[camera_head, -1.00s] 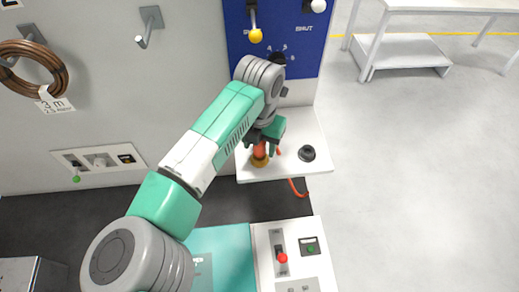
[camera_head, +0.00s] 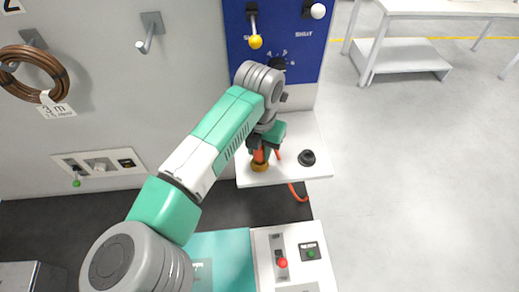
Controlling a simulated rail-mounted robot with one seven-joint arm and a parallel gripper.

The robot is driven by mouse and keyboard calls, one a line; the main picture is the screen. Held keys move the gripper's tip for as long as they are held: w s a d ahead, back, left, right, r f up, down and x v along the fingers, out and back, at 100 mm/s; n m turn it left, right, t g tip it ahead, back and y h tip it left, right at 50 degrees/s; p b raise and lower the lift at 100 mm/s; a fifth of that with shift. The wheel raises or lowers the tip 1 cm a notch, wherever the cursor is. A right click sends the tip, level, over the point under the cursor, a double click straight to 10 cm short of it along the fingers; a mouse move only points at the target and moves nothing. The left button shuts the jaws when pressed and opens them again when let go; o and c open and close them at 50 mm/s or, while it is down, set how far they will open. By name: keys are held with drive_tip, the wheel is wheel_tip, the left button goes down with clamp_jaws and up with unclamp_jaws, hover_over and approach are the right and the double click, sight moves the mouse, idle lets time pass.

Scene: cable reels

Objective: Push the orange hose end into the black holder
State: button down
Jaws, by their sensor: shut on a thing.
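The orange hose end (camera_head: 259,155) is upright in my gripper (camera_head: 261,147), which is shut on it. Its lower end is at a brass-coloured round piece (camera_head: 259,166) on the white shelf (camera_head: 318,128); I cannot tell whether the two are touching or joined. The black holder (camera_head: 307,157), a round piece with a dark top, stands on the shelf to the right of my gripper, apart from the hose end. An orange hose (camera_head: 298,193) shows below the shelf's front edge. My wrist and fingers hide part of the hose end.
A blue panel (camera_head: 290,45) with yellow and white knobs rises behind the shelf. A white control box (camera_head: 290,255) with a red knob is in front. A brown coil (camera_head: 35,72) hangs at left. Open floor lies at right.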

drive_tip(key=shift+r+p, duration=1.5)
drive_tip(key=shift+r, duration=0.65)
wheel_tip(320, 180, up, 6)
drive_tip(key=p, duration=0.4)
drive_tip(key=shift+d, duration=0.1)
